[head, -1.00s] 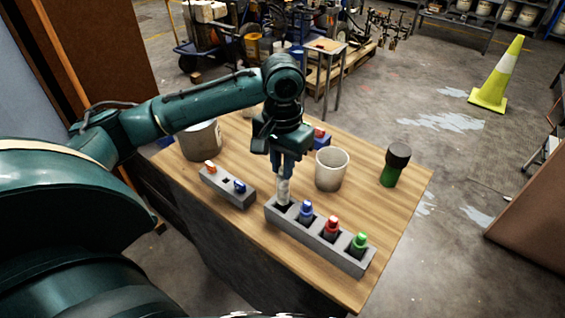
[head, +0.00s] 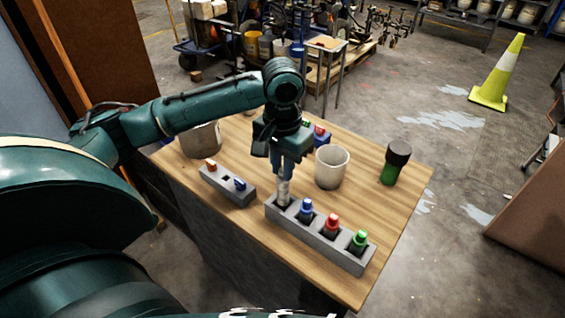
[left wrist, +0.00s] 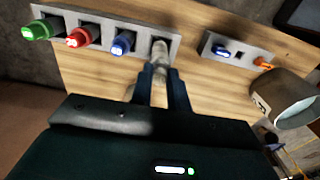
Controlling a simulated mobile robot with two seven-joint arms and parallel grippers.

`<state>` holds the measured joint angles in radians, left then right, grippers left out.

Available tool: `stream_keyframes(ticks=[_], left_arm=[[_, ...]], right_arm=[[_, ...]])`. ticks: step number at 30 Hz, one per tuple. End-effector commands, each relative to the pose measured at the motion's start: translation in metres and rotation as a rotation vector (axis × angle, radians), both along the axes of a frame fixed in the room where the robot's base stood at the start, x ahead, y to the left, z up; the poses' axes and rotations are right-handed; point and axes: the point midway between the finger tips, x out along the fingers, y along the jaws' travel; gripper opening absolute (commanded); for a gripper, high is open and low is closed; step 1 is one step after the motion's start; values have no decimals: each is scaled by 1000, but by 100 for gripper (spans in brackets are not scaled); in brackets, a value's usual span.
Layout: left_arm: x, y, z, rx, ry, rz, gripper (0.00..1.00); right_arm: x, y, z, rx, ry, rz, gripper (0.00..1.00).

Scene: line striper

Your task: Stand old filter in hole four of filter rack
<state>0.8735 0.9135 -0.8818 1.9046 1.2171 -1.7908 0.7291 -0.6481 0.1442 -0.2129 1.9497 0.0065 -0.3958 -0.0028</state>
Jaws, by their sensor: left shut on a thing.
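The filter rack (head: 345,257) is a long grey block with a row of square holes along the front of the table. A blue-capped (head: 306,208), a red-capped (head: 331,224) and a green-capped filter (head: 359,240) stand in three of its holes. My left gripper (head: 282,178) points down over the remaining end hole and is shut on the pale, whitish old filter (head: 283,192). The filter is upright, with its lower end at or in that hole; the exact depth is hard to tell. The left wrist view also shows the old filter (left wrist: 160,52) between the fingers. My right gripper is not in view.
A small grey block (head: 230,190) with orange and blue pieces lies left of the rack. The table's right side is mostly clear.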

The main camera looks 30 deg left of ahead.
Motion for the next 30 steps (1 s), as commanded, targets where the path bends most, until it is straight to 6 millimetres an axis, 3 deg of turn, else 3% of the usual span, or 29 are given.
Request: stream_keyframes(ticks=[30], left_arm=[[0, 0, -7, 0, -1, 0, 0]], right_arm=[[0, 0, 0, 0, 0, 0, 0]])
